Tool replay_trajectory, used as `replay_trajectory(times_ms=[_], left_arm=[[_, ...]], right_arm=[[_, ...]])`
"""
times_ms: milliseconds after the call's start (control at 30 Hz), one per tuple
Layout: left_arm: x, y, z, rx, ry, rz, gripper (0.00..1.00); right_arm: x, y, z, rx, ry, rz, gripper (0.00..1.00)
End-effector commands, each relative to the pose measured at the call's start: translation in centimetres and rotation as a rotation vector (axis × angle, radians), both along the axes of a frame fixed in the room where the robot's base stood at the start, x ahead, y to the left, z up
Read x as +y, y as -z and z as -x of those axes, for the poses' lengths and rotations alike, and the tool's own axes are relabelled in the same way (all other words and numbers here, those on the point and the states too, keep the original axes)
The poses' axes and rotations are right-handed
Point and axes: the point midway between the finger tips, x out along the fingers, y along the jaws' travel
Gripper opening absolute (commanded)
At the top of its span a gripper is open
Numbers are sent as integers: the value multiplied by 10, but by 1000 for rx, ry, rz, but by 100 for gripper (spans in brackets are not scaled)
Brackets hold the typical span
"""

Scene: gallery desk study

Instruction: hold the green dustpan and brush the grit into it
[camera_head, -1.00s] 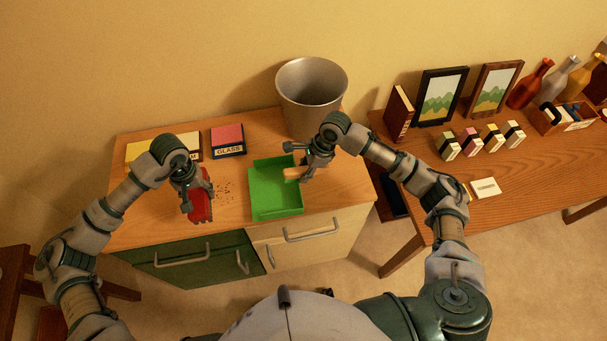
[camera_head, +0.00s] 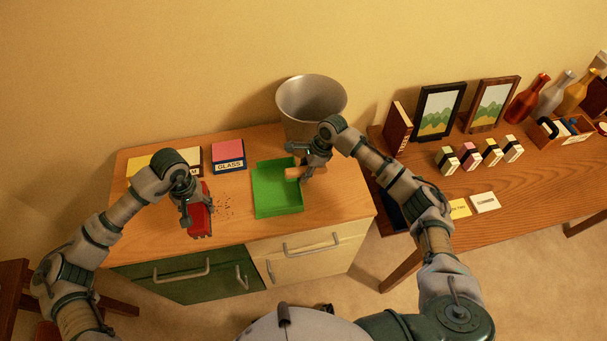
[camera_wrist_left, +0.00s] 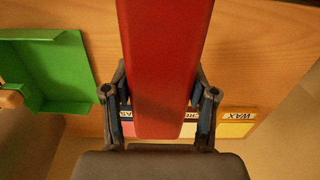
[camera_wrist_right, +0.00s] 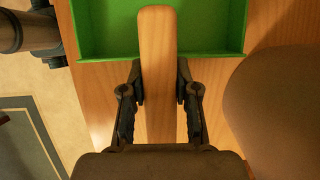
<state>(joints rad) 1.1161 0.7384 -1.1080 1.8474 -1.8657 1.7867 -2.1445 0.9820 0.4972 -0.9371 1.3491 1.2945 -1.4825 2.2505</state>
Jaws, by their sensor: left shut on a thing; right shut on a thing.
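The green dustpan (camera_head: 277,190) lies on the desk top, its open side towards the left. My right gripper (camera_head: 306,172) is shut on its wooden handle, which shows clearly in the right wrist view (camera_wrist_right: 158,70). My left gripper (camera_head: 188,207) is shut on a red brush (camera_head: 201,221), whose red body fills the middle of the left wrist view (camera_wrist_left: 163,60). The brush is left of the grit, and its bristles are hidden. The dark grit (camera_head: 224,207) lies scattered on the wood between the brush and the dustpan.
A metal bin (camera_head: 311,100) stands at the back right of the desk. A pink-topped box labelled GLASS (camera_head: 228,155) and a yellow one (camera_head: 140,166) are at the back left. A side table (camera_head: 490,180) with frames, bottles and small boxes is on the right.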

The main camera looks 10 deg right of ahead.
Motion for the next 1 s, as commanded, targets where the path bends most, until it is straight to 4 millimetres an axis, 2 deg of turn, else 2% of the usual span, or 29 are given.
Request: replay_trajectory(times_ms=[1000], left_arm=[[0, -3, 0, -1, 0, 0, 30]], right_arm=[[1, 5, -1, -2, 1, -4, 0]])
